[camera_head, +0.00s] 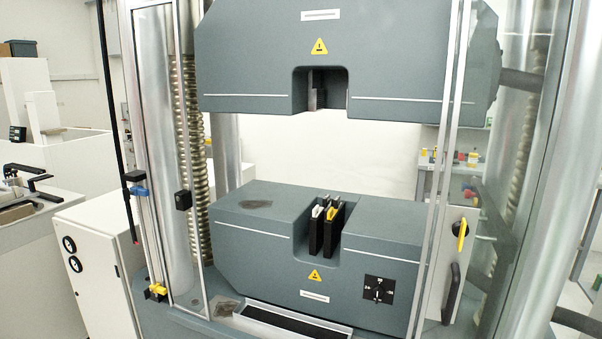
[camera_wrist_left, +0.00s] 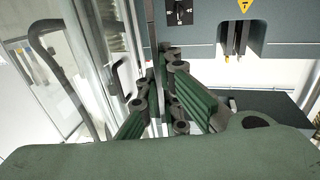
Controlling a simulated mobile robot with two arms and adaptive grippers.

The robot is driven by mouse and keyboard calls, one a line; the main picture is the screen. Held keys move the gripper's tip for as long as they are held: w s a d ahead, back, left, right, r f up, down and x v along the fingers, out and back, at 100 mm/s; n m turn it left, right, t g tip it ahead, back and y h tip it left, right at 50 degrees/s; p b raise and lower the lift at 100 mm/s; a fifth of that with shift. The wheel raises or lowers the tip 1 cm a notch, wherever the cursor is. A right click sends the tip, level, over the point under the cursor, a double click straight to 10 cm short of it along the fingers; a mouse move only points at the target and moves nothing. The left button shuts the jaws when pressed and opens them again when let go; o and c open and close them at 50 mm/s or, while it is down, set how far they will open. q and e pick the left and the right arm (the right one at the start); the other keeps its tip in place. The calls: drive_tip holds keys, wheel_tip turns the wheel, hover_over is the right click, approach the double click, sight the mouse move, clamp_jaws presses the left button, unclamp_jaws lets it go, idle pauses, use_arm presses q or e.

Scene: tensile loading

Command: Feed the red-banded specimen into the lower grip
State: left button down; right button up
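The lower grip (camera_head: 323,235) is a slot in the top of the grey lower crosshead, with two dark upright jaws bearing small white and yellow parts. No specimen shows between them, and I cannot make out a red-banded specimen in either view. In the left wrist view, which appears upside down, the grip (camera_wrist_left: 235,38) is at upper right. My left gripper (camera_wrist_left: 152,70) has green links and dark joints and is apart from the grip. A thin upright bar shows between its fingers; I cannot tell whether it is held. The head view shows neither gripper.
The upper crosshead (camera_head: 345,60) hangs above with its own slot, leaving a clear gap. Clear panels with metal frames (camera_head: 445,170) stand in front at both sides. A dark-floored tray (camera_head: 290,325) lies before the lower crosshead. A bench (camera_head: 45,220) stands left.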

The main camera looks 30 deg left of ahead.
use_arm(q)
drive_tip(key=w+a+r+p, duration=0.2)
drive_tip(key=w+a+r, duration=0.15)
drive_tip(key=w, duration=0.25)
drive_tip(key=w+a+r+y+p, duration=0.1)
drive_tip(key=w+a+r+p, duration=0.1)
drive_tip(key=w+r, duration=0.3)
drive_tip(key=w+a+r+p, duration=0.1)
drive_tip(key=w+a+r, duration=0.15)
drive_tip(key=w, duration=0.45)
drive_tip(key=w+a+r+n+y+p, duration=0.1)
drive_tip(key=w+a+r+y+p, duration=0.1)
drive_tip(key=w+a+r, duration=0.3)
drive_tip(key=w+a+r+n+y+p, duration=0.1)
drive_tip(key=w+a+r, duration=0.3)
drive_tip(key=a+r, duration=0.6)
wheel_tip(320, 180, up, 3)
drive_tip(key=shift+w+a+r+n+y+p, duration=0.2)
drive_tip(key=shift+w+n+y+p, duration=0.2)
drive_tip(key=shift+n+p, duration=0.3)
